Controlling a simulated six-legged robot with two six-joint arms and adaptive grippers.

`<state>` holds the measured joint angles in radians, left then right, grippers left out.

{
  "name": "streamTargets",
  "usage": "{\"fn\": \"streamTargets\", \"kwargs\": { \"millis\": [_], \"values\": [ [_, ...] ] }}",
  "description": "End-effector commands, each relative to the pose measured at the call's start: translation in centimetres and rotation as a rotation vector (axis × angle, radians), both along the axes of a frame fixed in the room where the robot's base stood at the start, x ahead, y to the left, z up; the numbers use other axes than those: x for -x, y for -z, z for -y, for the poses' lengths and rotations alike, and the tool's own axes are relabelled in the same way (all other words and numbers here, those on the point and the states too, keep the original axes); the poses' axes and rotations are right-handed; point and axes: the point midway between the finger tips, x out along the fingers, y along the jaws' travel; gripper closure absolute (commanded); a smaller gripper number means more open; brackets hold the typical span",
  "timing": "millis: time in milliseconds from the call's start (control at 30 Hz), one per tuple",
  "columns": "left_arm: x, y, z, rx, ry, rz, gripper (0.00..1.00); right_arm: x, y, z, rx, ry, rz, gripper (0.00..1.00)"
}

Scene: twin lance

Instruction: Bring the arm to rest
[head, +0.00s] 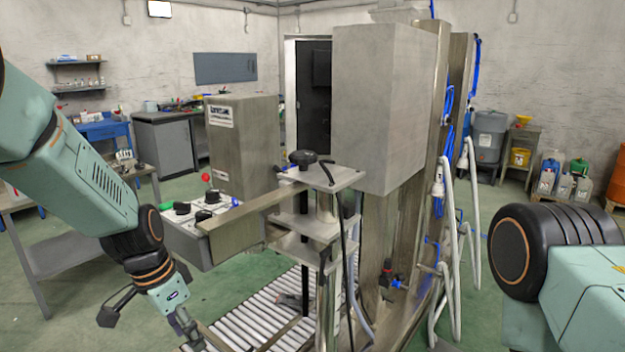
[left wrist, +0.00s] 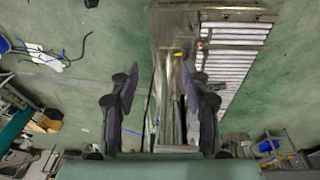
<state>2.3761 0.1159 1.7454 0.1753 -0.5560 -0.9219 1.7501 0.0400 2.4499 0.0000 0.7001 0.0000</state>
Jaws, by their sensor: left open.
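My left arm (head: 70,160) comes in from the left and bends down at a black joint. My left gripper (head: 187,332) hangs at the lower left, partly cut off by the bottom edge, near the roller conveyor (head: 245,325). In the left wrist view my left gripper (left wrist: 162,88) has its two dark fingers wide apart, with nothing between them. Part of my right arm (head: 560,260) shows at the right edge; its gripper is out of view.
A steel machine with a large grey box (head: 380,105) stands in the middle. A control panel with knobs (head: 195,215) sits close to my left forearm. White bent pipes (head: 475,215) stand at the right.

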Motion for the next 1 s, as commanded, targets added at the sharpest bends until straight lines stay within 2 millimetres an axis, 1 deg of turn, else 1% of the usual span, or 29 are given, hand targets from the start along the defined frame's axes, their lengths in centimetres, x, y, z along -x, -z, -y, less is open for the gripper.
{"fn": "streamTargets", "kwargs": {
  "millis": [33, 67, 100, 167, 200, 267, 300, 367, 400, 467, 500, 600, 700, 800, 833, 900, 1000],
  "values": [
    [1.7, 3.8, -0.1, -0.017, -0.044, -0.028, 0.53, 0.0, 1.0, 0.0, 0.0, 0.0, 0.0, 0.6],
    [2.6, 5.6, -0.2, -0.027, -0.073, -0.037, 0.53, 0.0, 1.3, 0.0, 0.0, 0.0, -0.001, 0.6],
    [3.9, 7.9, -0.4, -0.039, -0.112, -0.049, 0.53, 0.0, 1.7, 0.0, 0.0, 0.0, -0.001, 0.6],
    [6.0, 11.3, -0.6, -0.059, -0.172, -0.066, 0.53, 0.0, 2.4, 0.0, 0.0, 0.0, -0.001, 0.6],
    [7.6, 13.5, -0.7, -0.071, -0.209, -0.074, 0.53, 0.0, 2.8, 0.0, 0.0, 0.0, -0.001, 0.6],
    [10.1, 16.5, -0.9, -0.088, -0.266, -0.088, 0.53, 0.0, 3.5, 0.0, 0.0, 0.0, -0.001, 0.6],
    [11.9, 18.5, -0.9, -0.098, -0.306, -0.096, 0.53, 0.0, 4.0, 0.0, 0.0, 0.0, -0.001, 0.6],
    [14.7, 21.2, -1.0, -0.113, -0.361, -0.107, 0.53, 0.0, 4.7, 0.0, 0.0, 0.0, -0.001, 0.6],
    [16.8, 22.9, -1.1, -0.121, -0.402, -0.114, 0.53, 0.0, 5.2, 0.0, 0.0, 0.0, 0.0, 0.6],
    [20.0, 25.1, -1.1, -0.13, -0.46, -0.125, 0.53, 0.0, 5.9, 0.0, 0.0, 0.0, 0.0, 0.6],
    [22.1, 26.4, -1.1, -0.134, -0.499, -0.132, 0.53, 0.0, 6.4, 0.0, 0.0, 0.0, 0.0, 0.6],
    [26.8, 28.5, -0.9, -0.136, -0.588, -0.142, 0.53, 0.0, 7.4, 0.0, 0.0, 0.0, -0.001, 0.6],
    [30.2, 29.5, -0.7, -0.132, -0.658, -0.15, 0.53, 0.0, 8.2, 0.0, 0.0, 0.0, -0.001, 0.6],
    [32.2, 29.8, -0.6, -0.125, -0.704, -0.153, 0.53, 0.0, 8.5, 0.0, 0.0, 0.0, -0.001, 0.6],
    [32.5, 29.8, -0.5, -0.123, -0.714, -0.154, 0.53, 0.0, 8.6, 0.0, 0.0, 0.0, -0.001, 0.6],
    [33.0, 29.8, -0.5, -0.121, -0.726, -0.154, 0.53, 0.0, 8.6, 0.0, 0.0, 0.0, -0.001, 0.6],
    [33.1, 29.7, -0.5, -0.119, -0.732, -0.151, 0.53, 0.0, 8.6, 0.0, 0.0, 0.0, 0.0, 0.6]
  ]
}}
